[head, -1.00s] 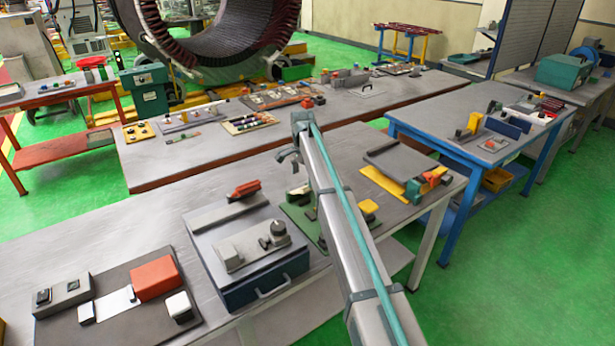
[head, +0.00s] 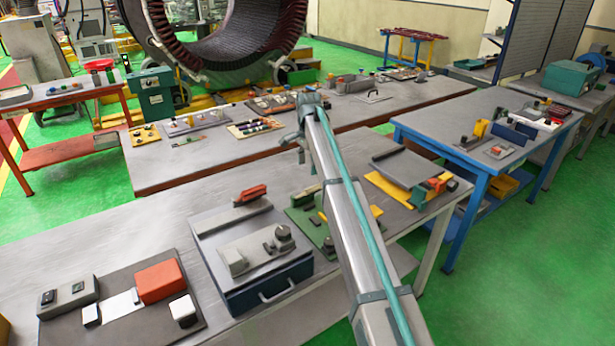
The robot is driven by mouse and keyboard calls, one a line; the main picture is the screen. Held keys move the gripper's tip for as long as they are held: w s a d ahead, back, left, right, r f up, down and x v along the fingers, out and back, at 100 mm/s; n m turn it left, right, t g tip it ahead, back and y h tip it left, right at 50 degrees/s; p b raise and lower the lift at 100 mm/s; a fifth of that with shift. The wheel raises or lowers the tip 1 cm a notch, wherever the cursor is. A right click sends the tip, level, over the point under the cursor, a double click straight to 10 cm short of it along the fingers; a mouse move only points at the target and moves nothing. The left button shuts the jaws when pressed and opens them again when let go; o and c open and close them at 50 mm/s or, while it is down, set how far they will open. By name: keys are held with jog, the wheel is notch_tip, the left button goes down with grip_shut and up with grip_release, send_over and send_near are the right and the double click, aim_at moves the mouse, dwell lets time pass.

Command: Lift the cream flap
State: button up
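I cannot make out a clearly cream flap. A pale flat sheet (head: 122,303) lies on a dark board (head: 150,330) at the front left, between a small white-topped block and an orange-red block (head: 161,281); I cannot tell whether it is the flap. My arm reaches up from the bottom right over the near grey table. My gripper (head: 300,150) is at its far end, small and partly hidden by the arm. It appears over the gap between the tables, far from the pale sheet. Its fingers are too small to read.
A dark blue case (head: 262,293) with grey fittings stands mid-table. A green board (head: 303,222) and a yellow plate (head: 392,190) flank my arm. A second grey bench (head: 200,165) with several part trays lies behind. A blue-framed table (head: 440,122) stands at right.

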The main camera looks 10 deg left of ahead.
jog(key=shift+d+r, duration=0.1)
jog(key=shift+r, duration=2.2)
jog(key=shift+d+f, duration=0.1)
